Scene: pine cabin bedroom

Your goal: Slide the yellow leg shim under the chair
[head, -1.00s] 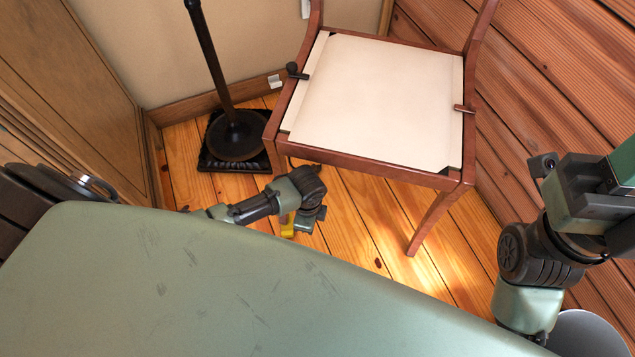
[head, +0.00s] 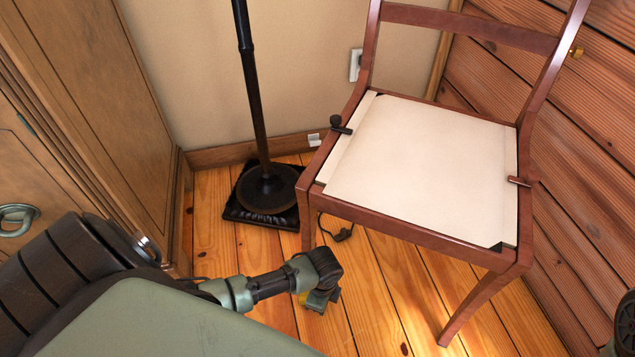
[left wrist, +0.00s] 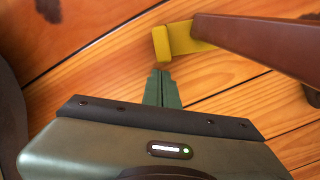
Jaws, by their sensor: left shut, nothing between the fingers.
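The yellow shim (left wrist: 180,40) lies on the floor at the foot of a reddish-brown chair leg (left wrist: 255,42) in the left wrist view. The leg's end meets or overlaps the shim's right part; I cannot tell how far under it is. My left gripper (left wrist: 161,73) is shut and empty, its tips just short of the shim, with a small gap. In the head view the left gripper (head: 321,302) is low by the front left leg of the chair (head: 412,234), whose foot my arm hides. Only bits of yellow show there. My right gripper is out of view.
A black stand (head: 268,188) on a dark square base is behind the chair's left side. A dark cord (head: 341,235) lies on the floor beneath the chair. A wooden cabinet (head: 95,130) is at left, a plank wall at right. Floor before the chair is clear.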

